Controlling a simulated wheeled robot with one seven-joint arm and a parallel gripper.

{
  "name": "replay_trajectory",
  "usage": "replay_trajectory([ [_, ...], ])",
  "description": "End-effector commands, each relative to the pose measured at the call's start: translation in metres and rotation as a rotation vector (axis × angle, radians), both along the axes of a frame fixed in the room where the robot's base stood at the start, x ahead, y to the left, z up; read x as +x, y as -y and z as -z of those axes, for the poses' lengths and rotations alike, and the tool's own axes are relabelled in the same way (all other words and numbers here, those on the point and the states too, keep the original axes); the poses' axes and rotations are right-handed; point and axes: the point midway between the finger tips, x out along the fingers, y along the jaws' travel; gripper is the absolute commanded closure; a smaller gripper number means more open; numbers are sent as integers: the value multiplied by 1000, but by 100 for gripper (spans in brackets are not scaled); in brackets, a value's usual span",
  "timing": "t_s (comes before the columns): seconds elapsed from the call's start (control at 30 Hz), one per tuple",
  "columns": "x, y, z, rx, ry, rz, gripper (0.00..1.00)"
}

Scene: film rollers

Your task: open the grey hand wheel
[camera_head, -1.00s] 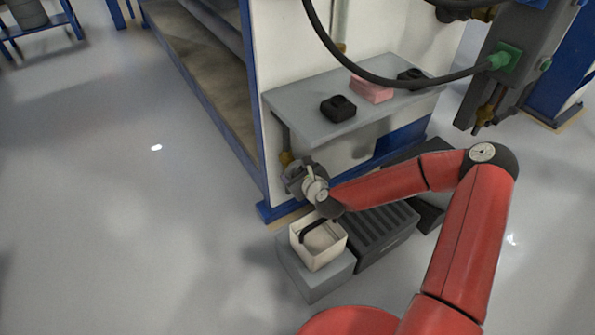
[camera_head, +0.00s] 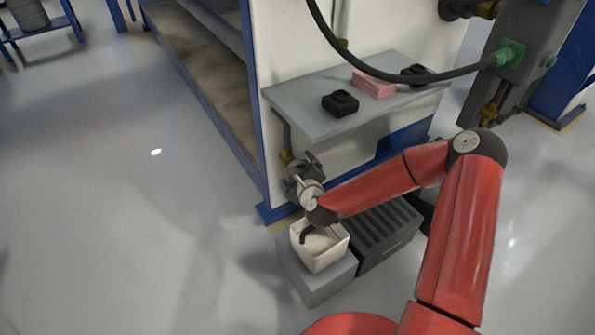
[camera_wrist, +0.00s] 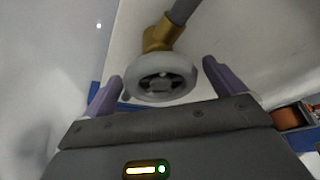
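The grey hand wheel (camera_wrist: 160,78) sits on a brass valve (camera_wrist: 162,36) at the end of a grey pipe, in the wrist view. My gripper (camera_wrist: 160,80) is open, with one purple finger on each side of the wheel. The wheel shows between the fingers and a gap shows on both sides; I cannot tell how far it is in depth. In the head view my gripper (camera_head: 304,172) is at the valve under the shelf's left end, and it hides most of the wheel.
A grey shelf (camera_head: 300,115) with black blocks (camera_head: 340,103) and a pink block (camera_head: 374,84) is above. Below my gripper are a white open box (camera_head: 322,258) on a grey block (camera_head: 318,284) and a black ribbed crate (camera_head: 388,238). The floor to the left is clear.

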Motion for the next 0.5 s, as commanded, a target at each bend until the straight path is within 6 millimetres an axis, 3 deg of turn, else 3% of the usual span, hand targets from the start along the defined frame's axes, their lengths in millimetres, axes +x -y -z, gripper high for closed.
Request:
replay_trajectory([
  [0.27, -2, 1, -1, 0, 0, 0, 6],
  [0.5, -34, 12, -11, 0, -1, 0, 6],
])
